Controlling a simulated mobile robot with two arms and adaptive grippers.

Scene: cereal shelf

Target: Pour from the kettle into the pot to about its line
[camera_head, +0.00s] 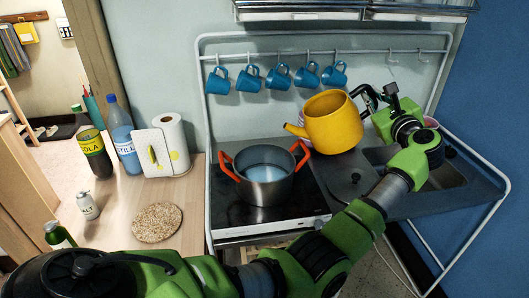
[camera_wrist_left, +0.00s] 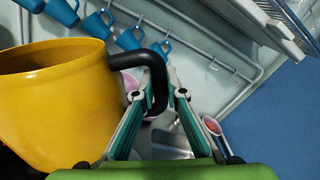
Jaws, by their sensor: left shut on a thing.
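The yellow kettle (camera_head: 333,124) is held in the air right of and behind the pot, its spout pointing left towards the pot's far right side. My left gripper (camera_head: 375,97) is shut on its black handle. The left wrist view shows the handle (camera_wrist_left: 157,75) between the two fingers (camera_wrist_left: 153,108), with the kettle's yellow body (camera_wrist_left: 55,105) to the left. The grey pot (camera_head: 264,181) with orange handles stands on the black hob. Its inside looks pale blue-grey; I cannot make out a line. No stream shows from the spout. My right gripper is out of view.
Blue mugs (camera_head: 278,77) hang from a rail behind the hob. Left are bottles (camera_head: 123,137), a paper roll (camera_head: 171,136) and a round cork mat (camera_head: 157,222).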

